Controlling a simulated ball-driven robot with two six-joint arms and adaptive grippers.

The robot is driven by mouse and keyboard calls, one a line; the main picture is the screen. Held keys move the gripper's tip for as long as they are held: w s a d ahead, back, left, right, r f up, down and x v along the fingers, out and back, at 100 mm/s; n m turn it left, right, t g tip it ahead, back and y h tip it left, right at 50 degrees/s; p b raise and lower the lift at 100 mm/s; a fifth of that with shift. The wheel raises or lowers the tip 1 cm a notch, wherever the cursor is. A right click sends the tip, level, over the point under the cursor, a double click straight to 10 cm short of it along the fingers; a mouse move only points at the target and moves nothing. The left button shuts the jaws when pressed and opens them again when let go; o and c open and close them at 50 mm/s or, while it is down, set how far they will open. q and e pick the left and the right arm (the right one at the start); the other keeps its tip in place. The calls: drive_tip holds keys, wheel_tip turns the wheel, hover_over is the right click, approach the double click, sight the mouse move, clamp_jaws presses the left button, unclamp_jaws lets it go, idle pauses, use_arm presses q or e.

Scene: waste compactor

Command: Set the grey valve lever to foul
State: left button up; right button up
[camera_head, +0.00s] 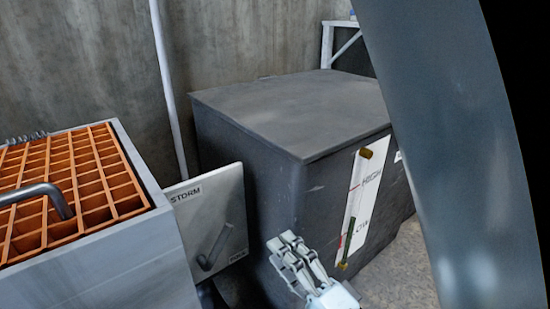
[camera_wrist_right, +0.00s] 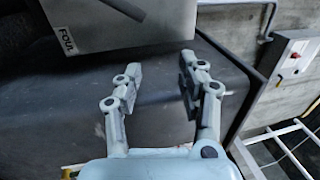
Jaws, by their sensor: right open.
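The grey valve lever (camera_head: 215,248) is on a light grey panel (camera_head: 221,199) in the head view. It slants from upper right to lower left. The panel has a STORM label (camera_head: 186,194) at upper left and a FOUL label (camera_head: 238,257) at lower right. My right gripper (camera_head: 287,243) is open and empty, to the right of the panel and apart from the lever. Part of the lever (camera_wrist_right: 122,8) shows at the top edge. My left gripper is out of view.
An orange grid (camera_head: 85,180) in a grey metal box stands left of the panel. A large dark box (camera_head: 250,125) stands directly behind and right of my right gripper. A pale pipe (camera_head: 166,80) runs down the concrete wall. Some floor shows at lower right.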

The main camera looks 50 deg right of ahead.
drive_tip(key=shift+s+f, duration=0.1)
drive_tip(key=shift+s, duration=1)
